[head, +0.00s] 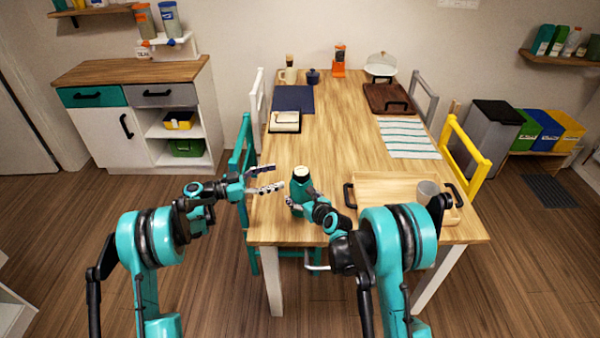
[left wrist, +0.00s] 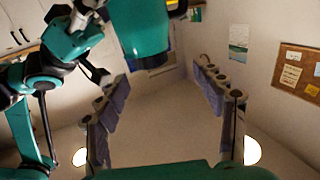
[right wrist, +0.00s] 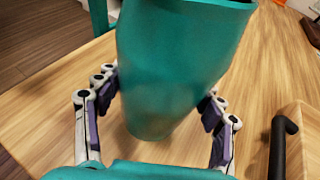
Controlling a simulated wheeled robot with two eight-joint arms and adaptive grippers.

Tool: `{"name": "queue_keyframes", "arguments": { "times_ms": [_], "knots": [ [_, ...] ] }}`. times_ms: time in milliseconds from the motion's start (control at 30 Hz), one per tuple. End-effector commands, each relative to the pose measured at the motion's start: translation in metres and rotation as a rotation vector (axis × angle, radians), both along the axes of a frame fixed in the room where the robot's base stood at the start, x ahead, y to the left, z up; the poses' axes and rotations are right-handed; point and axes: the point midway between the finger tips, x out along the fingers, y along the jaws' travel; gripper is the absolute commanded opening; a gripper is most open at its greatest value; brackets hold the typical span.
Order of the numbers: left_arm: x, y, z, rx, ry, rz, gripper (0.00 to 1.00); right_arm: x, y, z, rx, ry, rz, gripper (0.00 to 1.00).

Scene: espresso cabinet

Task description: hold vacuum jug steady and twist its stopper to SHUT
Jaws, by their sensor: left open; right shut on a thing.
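The vacuum jug (head: 302,186) is teal and stands near the table's front edge, with a pale stopper (head: 301,170) on top. The stopper's mark or setting is too small to read. My right gripper (head: 297,203) is shut around the jug's body.
A wooden tray (head: 385,205) with black handles and a grey cup (head: 428,192) lies right of the jug. A striped cloth (head: 408,138) and a dark brown tray (head: 388,98) lie farther back. A teal chair (head: 243,150) stands at the left edge. Mid-table is clear.

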Motion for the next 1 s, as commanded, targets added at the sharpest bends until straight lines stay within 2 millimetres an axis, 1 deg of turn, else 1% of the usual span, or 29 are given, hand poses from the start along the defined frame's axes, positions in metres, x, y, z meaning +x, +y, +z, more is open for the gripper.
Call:
{"name": "queue_keyframes", "arguments": {
  "times_ms": [33, 133, 233, 333, 467, 800, 900, 1000],
  "knots": [
    [-0.011, 0.002, 0.001, 0.000, 0.000, 0.045, 0.68, 0.000, 0.001, 0.000, 0.001, 0.002, 0.001, 0.10],
    [-0.028, 0.006, 0.003, 0.000, 0.000, 0.118, 0.68, 0.000, 0.001, 0.000, 0.001, 0.002, 0.001, 0.10],
    [-0.039, 0.008, 0.004, 0.000, 0.000, 0.164, 0.68, 0.000, 0.001, 0.000, 0.001, 0.002, 0.001, 0.10],
    [-0.043, 0.007, 0.004, 0.000, -0.001, 0.184, 0.68, 0.000, 0.001, 0.000, 0.001, 0.002, 0.001, 0.10],
    [-0.036, -0.006, 0.005, 0.000, 0.000, 0.187, 0.68, 0.000, 0.001, 0.000, 0.001, 0.001, 0.001, 0.10],
    [0.000, -0.064, 0.004, 0.000, 0.000, 0.185, 0.68, 0.000, 0.000, 0.000, 0.000, 0.000, 0.001, 0.10],
    [0.008, -0.078, 0.004, 0.000, 0.000, 0.185, 0.68, 0.000, 0.000, 0.000, 0.001, 0.001, 0.001, 0.10],
    [0.014, -0.086, 0.004, 0.000, 0.000, 0.186, 0.68, 0.000, 0.000, 0.000, 0.001, 0.001, 0.001, 0.10]
  ]
}}
